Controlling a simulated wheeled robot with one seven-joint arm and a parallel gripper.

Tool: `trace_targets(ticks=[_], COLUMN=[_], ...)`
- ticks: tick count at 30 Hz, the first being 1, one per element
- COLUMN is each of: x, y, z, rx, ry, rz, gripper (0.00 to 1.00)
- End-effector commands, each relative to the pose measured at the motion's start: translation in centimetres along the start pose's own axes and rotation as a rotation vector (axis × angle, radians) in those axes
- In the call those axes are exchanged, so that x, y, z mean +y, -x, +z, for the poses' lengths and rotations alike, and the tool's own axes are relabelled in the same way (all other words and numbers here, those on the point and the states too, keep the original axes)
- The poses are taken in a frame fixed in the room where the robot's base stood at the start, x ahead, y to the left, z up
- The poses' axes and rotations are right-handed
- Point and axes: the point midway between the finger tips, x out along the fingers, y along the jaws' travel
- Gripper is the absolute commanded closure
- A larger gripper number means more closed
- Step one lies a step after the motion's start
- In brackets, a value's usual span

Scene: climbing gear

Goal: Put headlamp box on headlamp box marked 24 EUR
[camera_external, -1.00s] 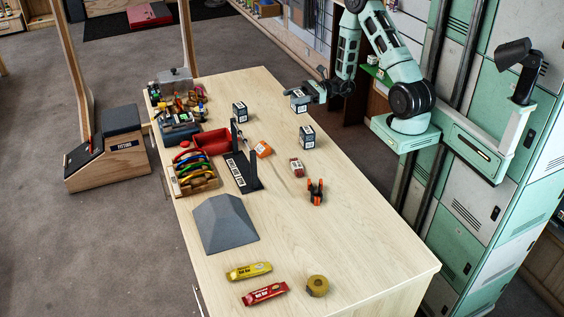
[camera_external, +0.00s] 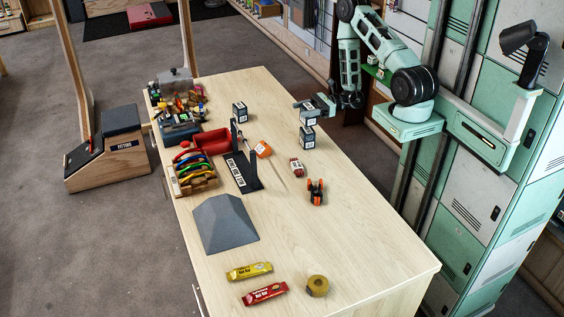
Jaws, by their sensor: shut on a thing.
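My gripper (camera_external: 308,104) is shut on a dark headlamp box (camera_external: 308,119) with a white label. The held box is directly above a second headlamp box (camera_external: 307,138) that stands on the table. In this view the two look stacked, but I cannot tell whether they touch. A third, similar box (camera_external: 240,112) stands alone further left. The price markings are too small to read.
The wooden table (camera_external: 360,235) also bears a small red and white box (camera_external: 297,167), an orange and black item (camera_external: 316,192), a grey pyramid-like block (camera_external: 225,223) and a black stand (camera_external: 243,172). The table's front right is clear.

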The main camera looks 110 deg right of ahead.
Motion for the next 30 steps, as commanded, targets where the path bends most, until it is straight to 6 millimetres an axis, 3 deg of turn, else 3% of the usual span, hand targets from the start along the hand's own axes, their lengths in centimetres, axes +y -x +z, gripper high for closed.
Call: trace_targets(ticks=[7,20,21,23,30], x=[0.0,0.0,0.0,0.0,0.0], y=[0.0,0.0,0.0,0.0,0.0], z=[-2.6,-3.3,-3.3,-3.2,-3.2], rx=[-0.001,0.000,0.000,0.000,0.000], ry=[-0.002,0.000,0.000,0.000,0.000], rz=[0.000,0.000,0.000,0.000,0.000], gripper=[0.73,0.73,0.42,0.26,0.26])
